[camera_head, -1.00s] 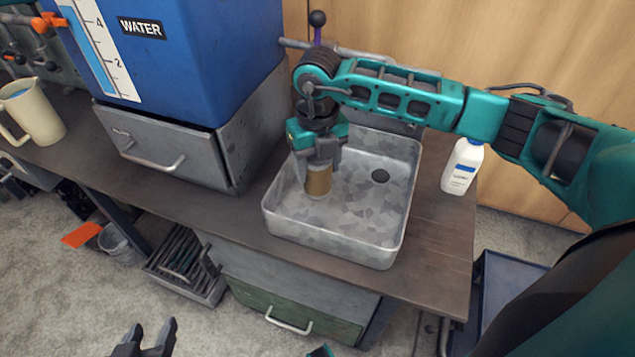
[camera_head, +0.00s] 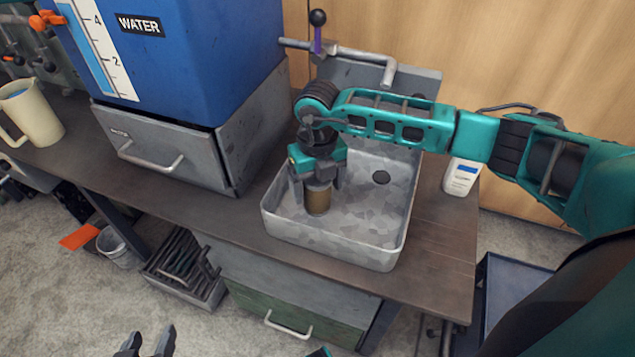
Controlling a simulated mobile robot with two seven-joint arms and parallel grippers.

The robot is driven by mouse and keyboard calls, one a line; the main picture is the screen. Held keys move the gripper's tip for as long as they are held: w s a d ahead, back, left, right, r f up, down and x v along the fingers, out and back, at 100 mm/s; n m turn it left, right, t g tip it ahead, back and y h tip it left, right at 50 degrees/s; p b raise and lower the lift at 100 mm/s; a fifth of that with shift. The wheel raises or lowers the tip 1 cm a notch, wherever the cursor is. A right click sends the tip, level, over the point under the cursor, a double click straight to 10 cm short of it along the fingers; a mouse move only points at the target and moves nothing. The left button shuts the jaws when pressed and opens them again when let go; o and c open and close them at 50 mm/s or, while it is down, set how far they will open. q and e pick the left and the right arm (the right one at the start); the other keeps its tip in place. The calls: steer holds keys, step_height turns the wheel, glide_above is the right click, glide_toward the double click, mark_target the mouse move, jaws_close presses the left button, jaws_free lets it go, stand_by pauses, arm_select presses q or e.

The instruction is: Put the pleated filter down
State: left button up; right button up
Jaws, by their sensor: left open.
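The pleated filter (camera_head: 318,199), a small brown cylinder with a pale top end, stands upright inside the grey metal sink basin (camera_head: 335,250), near its left side. My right gripper (camera_head: 318,184) points down over it, with one finger on each side of the filter. Its fingers look spread, with a narrow gap at the left finger; the far side of the filter is hidden. My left gripper (camera_head: 147,343) is open and empty at the bottom edge, in front of the bench and away from the basin.
A bent grey tap (camera_head: 370,58) with a purple lever stands behind. A white bottle (camera_head: 462,177) is right of the basin. A blue water tank (camera_head: 205,55) and a beige jug (camera_head: 32,112) stand to the left.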

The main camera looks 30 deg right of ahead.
steer(key=shift+r, duration=0.1)
steer(key=shift+r, duration=0.25)
step_height(320, 180, up, 12)
steer(key=shift+f+p, duration=0.15)
steer(key=shift+p, duration=1.1)
